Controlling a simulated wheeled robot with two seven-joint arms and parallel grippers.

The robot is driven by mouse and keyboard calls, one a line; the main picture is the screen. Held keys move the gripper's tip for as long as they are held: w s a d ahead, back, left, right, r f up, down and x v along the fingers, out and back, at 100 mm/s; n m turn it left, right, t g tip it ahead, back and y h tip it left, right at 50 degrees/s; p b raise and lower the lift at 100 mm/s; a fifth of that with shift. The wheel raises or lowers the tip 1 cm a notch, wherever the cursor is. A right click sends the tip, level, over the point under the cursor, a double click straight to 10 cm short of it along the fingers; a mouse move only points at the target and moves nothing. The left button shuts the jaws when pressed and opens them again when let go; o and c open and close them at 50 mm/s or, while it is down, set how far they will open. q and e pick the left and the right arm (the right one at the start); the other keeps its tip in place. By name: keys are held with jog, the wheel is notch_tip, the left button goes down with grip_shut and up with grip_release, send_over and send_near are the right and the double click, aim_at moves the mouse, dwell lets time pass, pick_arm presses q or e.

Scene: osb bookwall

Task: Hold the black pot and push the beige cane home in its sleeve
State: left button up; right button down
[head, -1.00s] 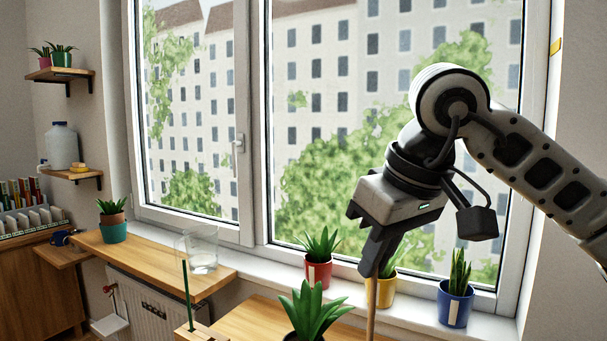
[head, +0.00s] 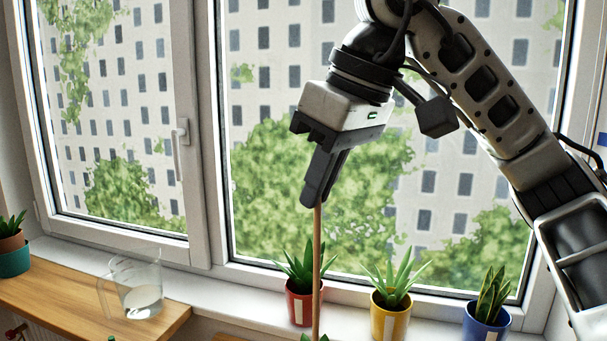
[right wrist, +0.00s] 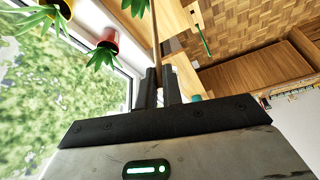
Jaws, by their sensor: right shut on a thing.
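My right gripper (head: 311,202) is shut on the upper end of the beige cane (head: 317,265). The cane hangs nearly upright below the fingers and runs out of the bottom of the head view, so its lower end and the sleeve are not seen there. In the right wrist view the cane (right wrist: 155,35) runs from between the fingers (right wrist: 160,78) to the top edge. Only green leaf tips (head: 314,337) of a plant show at the bottom of the head view, beside the cane. The black pot is out of the head view. My left gripper is not in view.
Plants in red (head: 300,308), yellow (head: 387,318) and blue (head: 485,322) pots stand on the windowsill behind the cane. A clear jug (head: 142,297) stands on the wooden shelf (head: 60,300) at left. A thin green cane (right wrist: 204,38) shows in the right wrist view.

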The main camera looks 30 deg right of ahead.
pick_arm(q)
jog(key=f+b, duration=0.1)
jog(key=b, duration=0.1)
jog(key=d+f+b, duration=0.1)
jog(key=b, duration=0.1)
dwell(0.3)
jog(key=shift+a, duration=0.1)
